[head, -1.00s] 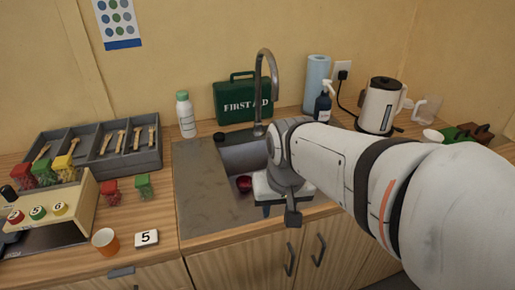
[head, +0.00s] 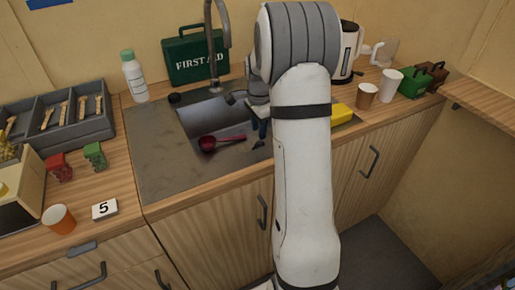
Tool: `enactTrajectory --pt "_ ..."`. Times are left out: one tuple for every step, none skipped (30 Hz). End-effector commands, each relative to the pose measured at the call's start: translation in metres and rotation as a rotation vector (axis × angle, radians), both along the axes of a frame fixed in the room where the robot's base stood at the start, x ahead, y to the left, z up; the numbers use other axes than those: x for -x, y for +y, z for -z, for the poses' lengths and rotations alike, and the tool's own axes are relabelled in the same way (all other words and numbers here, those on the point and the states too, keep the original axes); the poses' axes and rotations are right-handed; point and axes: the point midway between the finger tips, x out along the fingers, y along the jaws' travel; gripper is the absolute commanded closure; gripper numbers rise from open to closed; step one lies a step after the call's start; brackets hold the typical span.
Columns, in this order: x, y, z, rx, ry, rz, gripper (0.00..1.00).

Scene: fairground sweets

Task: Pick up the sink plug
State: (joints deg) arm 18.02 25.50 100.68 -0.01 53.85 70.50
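The sink plug looks to be the small black round piece (head: 175,98) on the steel rim at the back left of the sink basin (head: 187,117). Nothing touches it. My gripper (head: 260,135) is at the right side of the basin, partly hidden behind my arm. It is to the right of the plug and nearer the front, apart from it. Only a dark finger part shows, so its opening cannot be made out.
A red ladle (head: 222,140) lies in the basin. The tap (head: 209,40) rises behind it, before the green first aid box (head: 190,57). A white bottle (head: 134,77) stands left of the plug. The steel drainer (head: 155,150) is clear. A yellow block (head: 342,113) is right of my arm.

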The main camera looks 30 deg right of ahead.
Motion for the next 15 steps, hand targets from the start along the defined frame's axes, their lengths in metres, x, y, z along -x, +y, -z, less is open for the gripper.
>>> enactTrajectory --pt "0.0 0.0 0.006 -0.001 0.002 -0.001 0.65" --pt "0.001 0.0 0.01 -0.001 0.002 -0.001 0.65" --pt "0.0 0.0 0.014 -0.001 0.002 -0.002 0.65" --pt "0.0 0.0 0.017 -0.001 0.002 -0.002 0.65" --pt "0.0 0.001 0.021 -0.001 0.003 -0.003 0.65" --pt "0.0 0.0 0.026 -0.001 0.004 -0.003 0.65" --pt "0.0 0.0 0.031 -0.001 0.003 -0.003 0.65" --pt "-0.001 0.0 0.036 -0.001 0.003 -0.004 0.65" --pt "-0.001 0.0 0.042 -0.001 0.004 -0.004 0.65" --pt "-0.002 0.0 0.047 -0.001 0.003 -0.004 0.65" --pt "-0.002 0.0 0.051 -0.001 0.002 -0.005 0.65" --pt "-0.002 0.0 0.056 -0.001 0.002 -0.005 0.65" --pt "-0.002 0.0 0.059 -0.001 0.002 -0.005 0.65" --pt "-0.002 0.0 0.062 -0.001 0.001 -0.005 0.65" --pt "-0.002 0.0 0.064 0.0 0.001 -0.005 0.65"
